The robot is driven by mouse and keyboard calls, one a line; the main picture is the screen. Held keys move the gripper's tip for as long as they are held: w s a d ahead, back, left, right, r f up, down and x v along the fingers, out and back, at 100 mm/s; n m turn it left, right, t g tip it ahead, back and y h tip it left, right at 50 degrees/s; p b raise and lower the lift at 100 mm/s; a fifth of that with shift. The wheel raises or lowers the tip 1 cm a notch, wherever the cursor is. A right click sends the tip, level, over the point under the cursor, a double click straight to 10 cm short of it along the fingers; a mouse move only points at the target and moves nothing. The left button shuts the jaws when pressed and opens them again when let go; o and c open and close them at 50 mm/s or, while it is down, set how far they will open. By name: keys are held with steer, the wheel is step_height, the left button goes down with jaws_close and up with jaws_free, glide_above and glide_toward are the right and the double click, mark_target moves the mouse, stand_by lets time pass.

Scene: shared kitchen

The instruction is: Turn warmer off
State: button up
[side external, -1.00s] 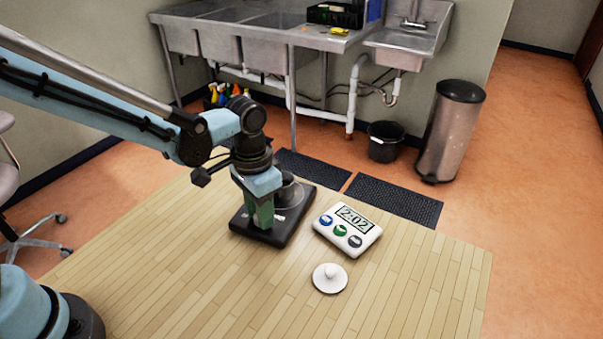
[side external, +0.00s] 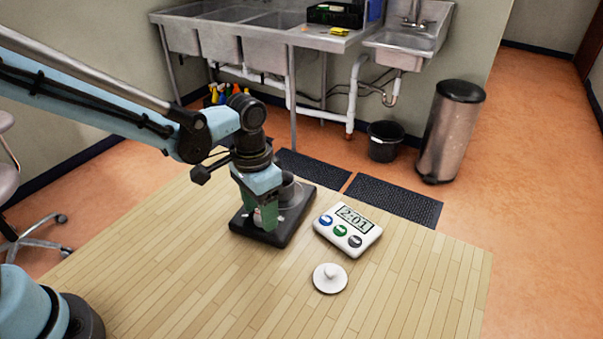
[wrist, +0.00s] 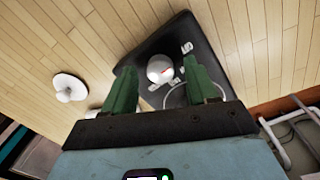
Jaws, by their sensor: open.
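The warmer is a flat black device (side external: 290,232) on the wooden table; it also shows in the wrist view (wrist: 128,80). A round silvery-white knob (wrist: 160,69) with a small red mark sits on its top, beside pale printed markings. My gripper (side external: 266,220) is low over the near end of the warmer, pointing down. In the wrist view its two green fingers (wrist: 163,80) are apart, with the knob between them in the picture. I cannot tell whether either finger touches the knob.
A round container (side external: 290,190) stands on the warmer's far end, partly behind my gripper. A white timer (side external: 365,237) reading 2:01 is right of the warmer. A white lid (side external: 330,279) with a small knob lies in front of it.

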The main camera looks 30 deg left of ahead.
mark_target(259, 214)
step_height(259, 214, up, 12)
steer(key=shift+a+f, duration=0.2)
stand_by(0.5)
steer(key=s+a+f+n+t, duration=0.1)
steer(key=s+a+n+t, duration=0.2)
steer(key=s+a+t, duration=0.4)
steer(key=s+a, duration=0.1)
steer(key=a, duration=0.4)
steer(key=shift+s+n, duration=0.15)
steer(key=shift+n, duration=0.25)
